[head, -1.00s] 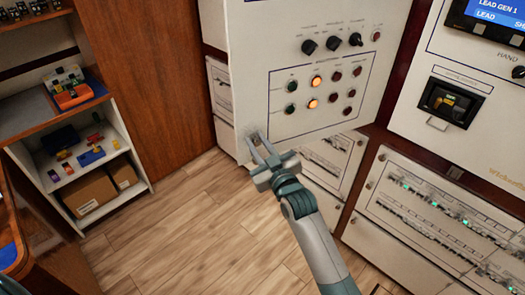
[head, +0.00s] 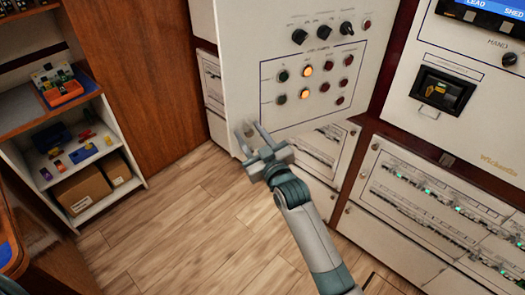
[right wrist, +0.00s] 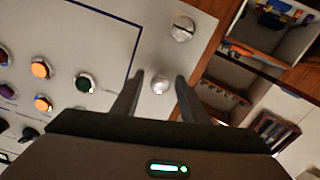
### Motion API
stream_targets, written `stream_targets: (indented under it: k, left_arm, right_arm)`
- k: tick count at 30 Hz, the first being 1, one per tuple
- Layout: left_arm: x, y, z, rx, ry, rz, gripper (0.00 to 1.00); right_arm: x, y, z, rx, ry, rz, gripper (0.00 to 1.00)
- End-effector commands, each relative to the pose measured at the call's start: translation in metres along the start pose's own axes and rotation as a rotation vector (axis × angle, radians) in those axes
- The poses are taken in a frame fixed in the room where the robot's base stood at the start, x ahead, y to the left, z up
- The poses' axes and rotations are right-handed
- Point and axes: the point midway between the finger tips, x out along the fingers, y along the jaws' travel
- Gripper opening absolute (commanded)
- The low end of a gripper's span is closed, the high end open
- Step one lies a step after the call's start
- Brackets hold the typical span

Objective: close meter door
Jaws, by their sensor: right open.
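The meter door (head: 230,80) is the white panel with knobs, lit orange lamps and dark buttons. It stands swung out from the cabinet wall, its lower left corner nearest my right gripper. My right gripper (head: 253,137) is open at that corner, its two fingers pointing at the panel. In the right wrist view the door (right wrist: 120,15) fills the left and middle. A small round silver knob (right wrist: 159,85) shows between the open fingertips (right wrist: 157,90); I cannot tell whether they touch it. A larger screw-like fastener (right wrist: 183,28) sits above it. My left gripper is out of view.
Breaker panels (head: 430,200) line the lower right wall. A cabinet with a dark meter socket (head: 442,90) stands at right. A shelf (head: 125,150) with boxes and coloured parts is at left. The wooden floor (head: 190,225) between is clear.

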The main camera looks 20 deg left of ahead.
Motion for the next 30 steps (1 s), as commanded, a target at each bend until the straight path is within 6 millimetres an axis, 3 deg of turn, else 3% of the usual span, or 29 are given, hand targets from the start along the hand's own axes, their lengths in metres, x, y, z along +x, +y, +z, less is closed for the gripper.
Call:
stream_targets:
  k: [11, 30]
  left_arm:
    - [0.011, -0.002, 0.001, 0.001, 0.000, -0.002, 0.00]
    - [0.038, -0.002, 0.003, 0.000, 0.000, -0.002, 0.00]
  right_arm:
    - [-0.037, 0.000, 0.003, 0.000, 0.000, 0.000, 0.40]
    - [-0.151, -0.001, 0.002, -0.001, 0.000, -0.001, 0.40]
